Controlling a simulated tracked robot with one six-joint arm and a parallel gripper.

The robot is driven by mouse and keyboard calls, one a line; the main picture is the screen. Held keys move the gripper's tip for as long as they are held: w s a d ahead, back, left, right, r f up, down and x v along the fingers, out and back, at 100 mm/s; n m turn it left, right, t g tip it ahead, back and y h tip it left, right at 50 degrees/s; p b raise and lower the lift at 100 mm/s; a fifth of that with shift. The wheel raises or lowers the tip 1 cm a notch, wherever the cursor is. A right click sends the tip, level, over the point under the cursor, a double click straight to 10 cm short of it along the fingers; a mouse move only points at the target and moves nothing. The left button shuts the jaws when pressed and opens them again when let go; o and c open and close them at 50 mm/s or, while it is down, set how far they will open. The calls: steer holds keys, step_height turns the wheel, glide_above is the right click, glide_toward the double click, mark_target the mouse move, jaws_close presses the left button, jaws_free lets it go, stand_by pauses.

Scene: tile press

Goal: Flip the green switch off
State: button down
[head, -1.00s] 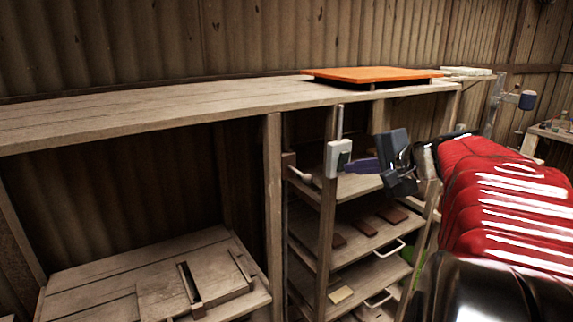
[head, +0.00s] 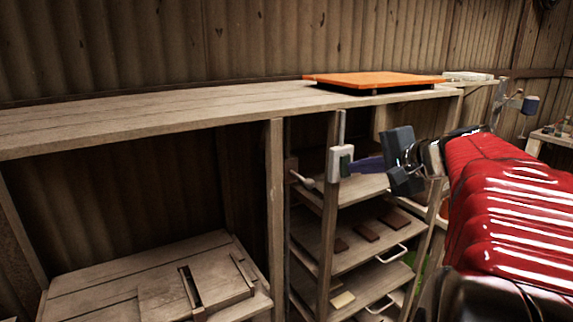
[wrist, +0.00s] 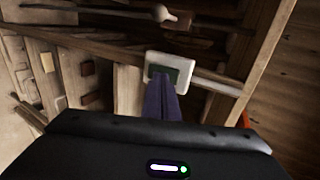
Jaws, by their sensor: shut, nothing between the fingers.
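The switch is a white box (head: 336,170) on a wooden post of the shelf unit, with a green rocker (head: 346,163) on its face. In the wrist view the white box (wrist: 152,58) is at upper centre, with the dark green rocker (wrist: 181,73) partly hidden behind my fingers. My gripper (head: 356,167) is shut and empty, its purple fingers pointing at the rocker. In the wrist view the fingertips (wrist: 160,80) overlap the rocker's lower part; I cannot tell whether they touch it. Which way the rocker is tilted is not clear.
A light-coloured knobbed lever (head: 302,179) sticks out left of the switch. Shelves with brown tiles (head: 367,231) and white handles (head: 391,254) lie below. An orange panel (head: 375,80) rests on the long wooden top (head: 180,112) above.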

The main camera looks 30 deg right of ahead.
steer(key=v, duration=1.3)
steer(key=shift+s+f, duration=0.2)
steer(key=shift+f, duration=0.2)
